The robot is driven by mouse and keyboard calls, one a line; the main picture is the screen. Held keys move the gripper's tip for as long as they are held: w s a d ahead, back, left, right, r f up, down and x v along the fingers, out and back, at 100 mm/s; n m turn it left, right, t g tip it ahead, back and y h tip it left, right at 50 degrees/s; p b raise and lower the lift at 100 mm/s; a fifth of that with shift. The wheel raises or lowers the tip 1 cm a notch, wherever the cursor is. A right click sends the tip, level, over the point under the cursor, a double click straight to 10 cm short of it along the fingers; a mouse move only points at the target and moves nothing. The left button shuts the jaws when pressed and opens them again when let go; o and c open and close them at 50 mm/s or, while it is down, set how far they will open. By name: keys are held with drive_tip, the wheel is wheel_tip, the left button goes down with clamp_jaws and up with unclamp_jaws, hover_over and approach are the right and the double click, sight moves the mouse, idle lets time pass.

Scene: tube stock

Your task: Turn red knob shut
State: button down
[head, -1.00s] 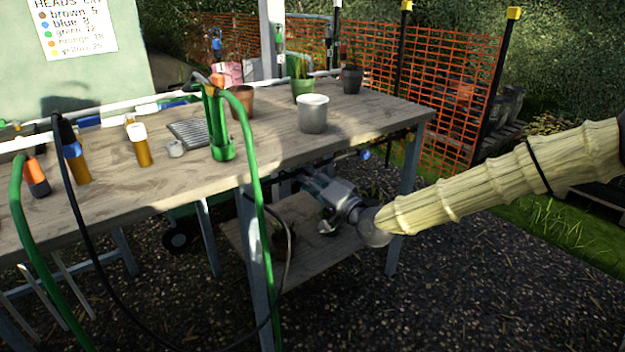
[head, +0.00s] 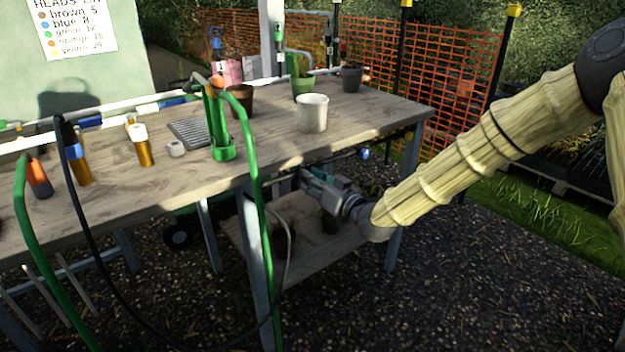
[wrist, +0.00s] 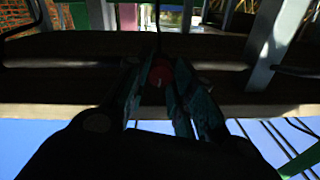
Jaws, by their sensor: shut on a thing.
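The red knob (wrist: 160,73) shows in the wrist view, between the two fingertips of my gripper (wrist: 159,80). The fingers are shut on it from both sides. In the head view my gripper (head: 308,176) reaches under the front edge of the table, and the red knob is hidden there behind the gripper and the table edge. The knob's angle is too dark and small to tell.
A blue knob (head: 364,153) sits on a pipe under the table, right of my gripper. The wooden table (head: 300,150) is just above; a lower shelf (head: 300,255) is below. A green hose (head: 262,230) hangs left, and a table leg (head: 403,200) stands right.

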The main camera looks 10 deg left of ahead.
drive_tip(key=shift+n, duration=0.6)
drive_tip(key=c, duration=1.2)
unclamp_jaws()
drive_tip(key=v, duration=1.2)
